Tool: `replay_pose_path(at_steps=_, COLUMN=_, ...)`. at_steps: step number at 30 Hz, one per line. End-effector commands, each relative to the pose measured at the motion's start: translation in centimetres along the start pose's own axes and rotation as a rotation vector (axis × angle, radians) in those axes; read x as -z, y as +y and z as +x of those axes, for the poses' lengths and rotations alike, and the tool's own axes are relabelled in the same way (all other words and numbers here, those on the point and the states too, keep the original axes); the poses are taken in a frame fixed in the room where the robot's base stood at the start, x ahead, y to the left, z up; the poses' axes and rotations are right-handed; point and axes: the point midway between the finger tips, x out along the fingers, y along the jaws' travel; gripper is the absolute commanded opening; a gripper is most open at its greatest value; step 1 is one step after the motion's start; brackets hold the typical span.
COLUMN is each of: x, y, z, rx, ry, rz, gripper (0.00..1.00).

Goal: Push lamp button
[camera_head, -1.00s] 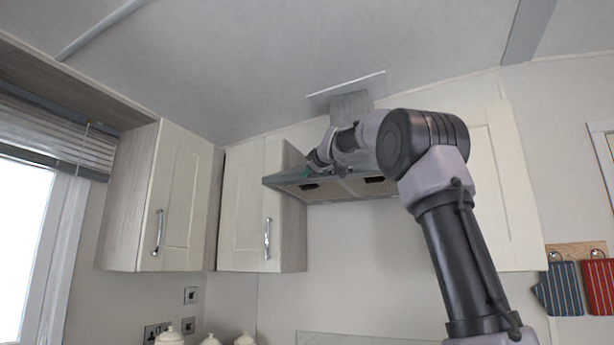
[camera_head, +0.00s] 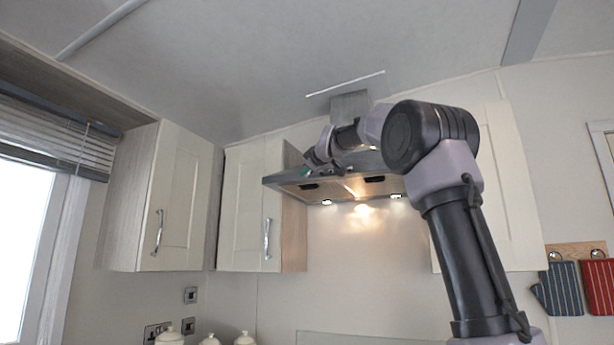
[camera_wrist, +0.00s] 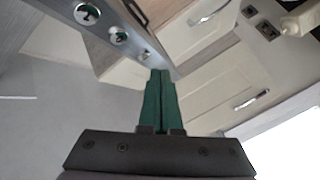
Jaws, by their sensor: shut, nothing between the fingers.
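The range hood (camera_head: 350,188) hangs on the wall between the upper cabinets, and its lamps (camera_head: 326,202) are lit, throwing warm light on the wall below. In the wrist view the hood's metal front strip (camera_wrist: 104,27) carries round buttons, among them a lamp-type button (camera_wrist: 118,35); which one works the lamp I cannot tell. My gripper (camera_wrist: 160,73) has green fingers, shut and empty, with the tips close to the lower end of the strip. Whether they touch it is not clear. In the head view my gripper (camera_head: 304,172) is small at the hood's left front edge.
Upper cabinets (camera_head: 180,195) with metal handles stand left of the hood, and another cabinet (camera_head: 505,190) is to its right, partly behind my arm. Oven mitts (camera_head: 562,288) hang at far right. White jars (camera_head: 168,338) stand below left.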

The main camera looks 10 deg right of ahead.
Motion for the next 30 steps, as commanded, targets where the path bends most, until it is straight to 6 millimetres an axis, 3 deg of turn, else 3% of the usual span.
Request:
replay_pose_path(at_steps=15, x=2.5, y=-2.4, z=-3.4, rx=0.000, ry=0.002, rz=0.000, gripper=0.00)
replay_pose_path(at_steps=30, x=2.5, y=-2.5, z=-3.5, rx=-0.001, ry=0.001, rz=0.000, gripper=0.00)
